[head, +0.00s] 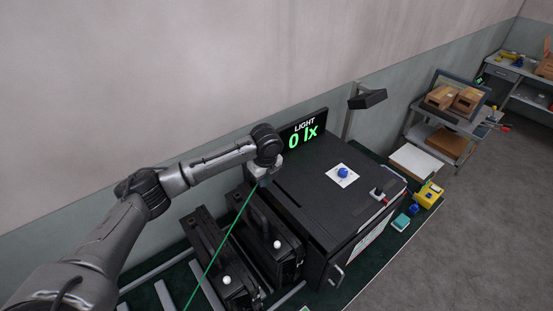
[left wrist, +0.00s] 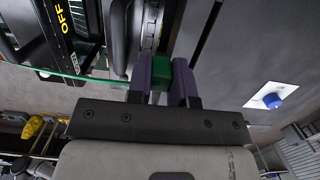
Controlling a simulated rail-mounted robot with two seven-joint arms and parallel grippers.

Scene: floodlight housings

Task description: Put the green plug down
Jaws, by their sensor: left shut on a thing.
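The green plug (left wrist: 160,84) is between the two purple fingers of my left gripper (left wrist: 161,78) in the left wrist view. The gripper is shut on it. In the head view my left gripper (head: 262,180) is raised by the left edge of the large black box (head: 315,190), above the black floodlight housings. The plug is too small to make out there. A green cable (head: 217,248) runs taut from the gripper down to the bottom edge; it also crosses the left wrist view (left wrist: 85,78). My right gripper is not in view.
Two black housings (head: 218,262) with white knobs stand left of the box. The box top has a blue knob (head: 343,173) on a white plate. Behind it are a display (head: 303,134) reading 0 lx and a lamp (head: 367,99). A yellow device (head: 429,194) is at right.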

